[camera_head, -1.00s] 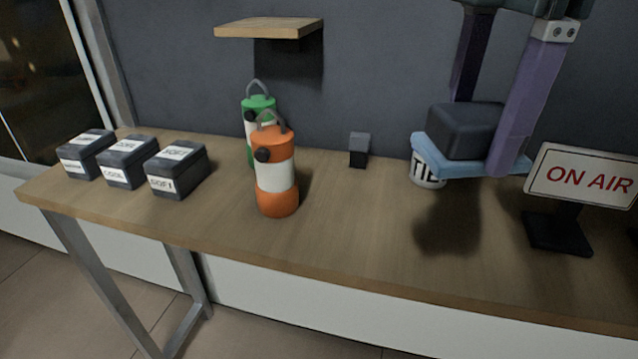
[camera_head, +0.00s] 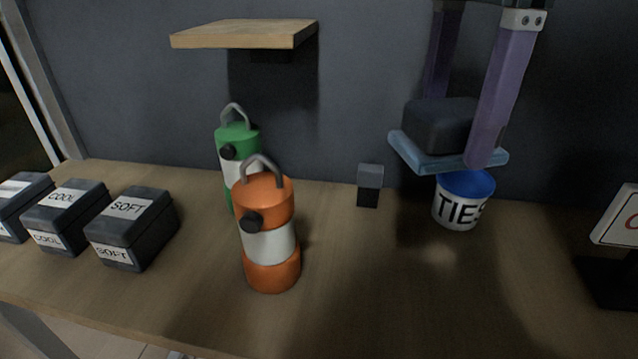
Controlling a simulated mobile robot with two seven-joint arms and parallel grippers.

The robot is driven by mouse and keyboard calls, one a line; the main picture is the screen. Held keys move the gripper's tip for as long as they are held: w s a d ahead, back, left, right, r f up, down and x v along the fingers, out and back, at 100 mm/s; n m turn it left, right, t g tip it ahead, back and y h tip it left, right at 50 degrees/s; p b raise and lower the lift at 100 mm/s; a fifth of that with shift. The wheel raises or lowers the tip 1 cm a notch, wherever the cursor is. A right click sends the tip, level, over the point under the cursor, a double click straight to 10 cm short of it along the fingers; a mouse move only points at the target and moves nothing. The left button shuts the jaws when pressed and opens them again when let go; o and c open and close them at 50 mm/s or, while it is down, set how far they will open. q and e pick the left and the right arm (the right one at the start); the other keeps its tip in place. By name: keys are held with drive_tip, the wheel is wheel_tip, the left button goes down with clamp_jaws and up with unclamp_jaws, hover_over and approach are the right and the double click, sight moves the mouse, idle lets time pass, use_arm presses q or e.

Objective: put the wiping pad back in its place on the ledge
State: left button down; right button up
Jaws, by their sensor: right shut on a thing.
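The wiping pad has a light blue base (camera_head: 425,160) and a dark block-shaped grip (camera_head: 437,125) on top. My right gripper (camera_head: 462,130) comes down from above with its purple fingers on either side of the dark grip, shut on it. The pad is held level in the air above the table, in front of the wall and partly over the cup marked TIES. The wooden ledge (camera_head: 245,34) is on the wall at the upper left, and its visible top looks bare. My left gripper is not in view.
An orange lantern (camera_head: 268,240) and a green lantern (camera_head: 238,140) stand below the ledge. A small dark block (camera_head: 370,185) and the TIES cup (camera_head: 460,203) stand near the wall. Dark labelled boxes (camera_head: 130,230) are at left; a sign (camera_head: 617,215) is at right.

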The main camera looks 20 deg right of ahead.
hover_over(411, 291)
wheel_tip(411, 291, down, 14)
drive_tip(key=shift+s+r+b, duration=0.15)
drive_tip(key=shift+r+b, duration=0.05)
drive_tip(key=shift+b, duration=0.25)
wheel_tip(411, 291, down, 5)
drive_tip(key=shift+f+b, duration=0.2)
drive_tip(key=shift+b, duration=0.1)
drive_tip(key=o, duration=1.2)
drive_tip(key=shift+o, duration=0.2)
